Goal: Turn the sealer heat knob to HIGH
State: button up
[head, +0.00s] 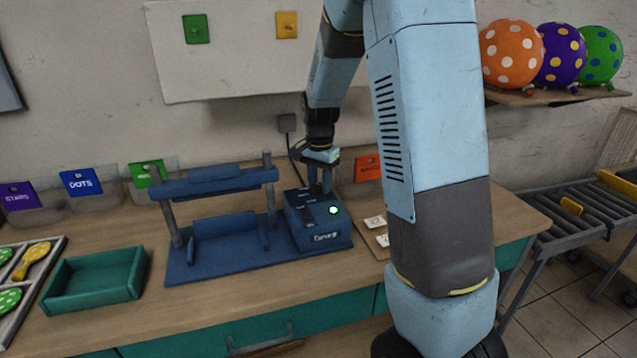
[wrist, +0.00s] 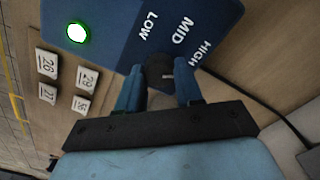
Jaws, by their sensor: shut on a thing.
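The blue sealer (head: 325,238) stands on the workbench with a lit green lamp (head: 333,210) on its box. In the wrist view the dark round heat knob (wrist: 156,68) sits on the panel (wrist: 105,45) below the white words LOW, MID and HIGH (wrist: 201,53). A short white mark shows on the knob's right side, roughly towards HIGH; its exact setting is hard to tell. My gripper (wrist: 159,84) is shut on the knob, one finger on each side. In the head view my gripper (head: 320,180) reaches down onto the box and hides the knob.
A blue frame with posts (head: 215,180) stands left of the box. A green tray (head: 95,278) lies further left. Numbered white tiles (wrist: 47,63) lie beside the sealer. A cable (wrist: 265,108) runs near the box. The bench front is clear.

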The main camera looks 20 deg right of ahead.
aim_at(319, 185)
jog(key=o, duration=1)
jog(key=shift+o, duration=0.2)
jog(key=shift+r, duration=0.1)
notch_tip(319, 185, up, 14)
jog(key=shift+f, duration=0.2)
jog(key=s+r+n+t, duration=0.2)
jog(key=s+n, duration=0.3)
jog(key=s, duration=0.9)
jog(key=s+r+n+t, duration=0.3)
jog(key=s+n, duration=0.2)
jog(key=s, duration=0.9)
jog(key=shift+s+r+t, duration=0.2)
jog(key=shift+t, duration=0.1)
